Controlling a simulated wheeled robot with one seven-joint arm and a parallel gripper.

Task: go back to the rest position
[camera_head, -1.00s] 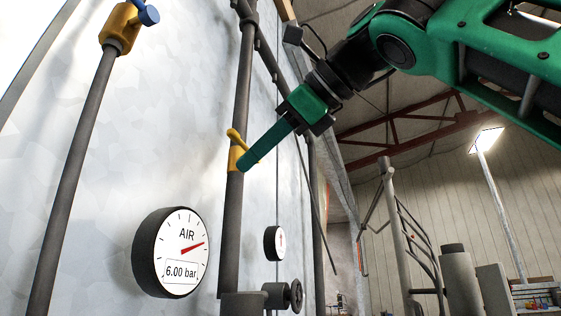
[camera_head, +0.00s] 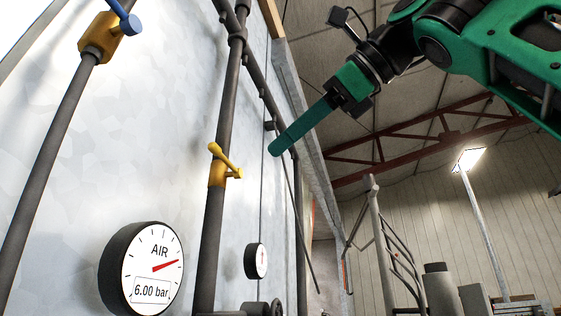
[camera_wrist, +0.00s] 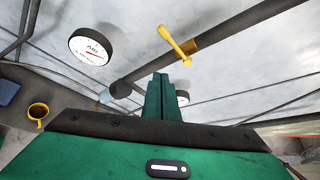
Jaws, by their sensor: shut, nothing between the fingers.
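My gripper (camera_head: 273,151) is green, with its fingers shut and nothing between them. In the head view it hangs in the air to the upper right of a yellow-handled valve (camera_head: 222,168) on a vertical grey pipe, clear of the handle. In the wrist view the shut fingers (camera_wrist: 160,78) point up the picture, and the yellow handle (camera_wrist: 174,42) is above and slightly right of their tips, apart from them. My arm reaches in from the upper right of the head view.
An air gauge (camera_head: 147,270) reading 6.00 bar and a smaller gauge (camera_head: 256,261) are by the pale wall panel (camera_head: 140,130). Another valve with a blue handle (camera_head: 126,18) is at upper left. A lamp post (camera_head: 484,230) and railings stand at right. Open air surrounds my gripper.

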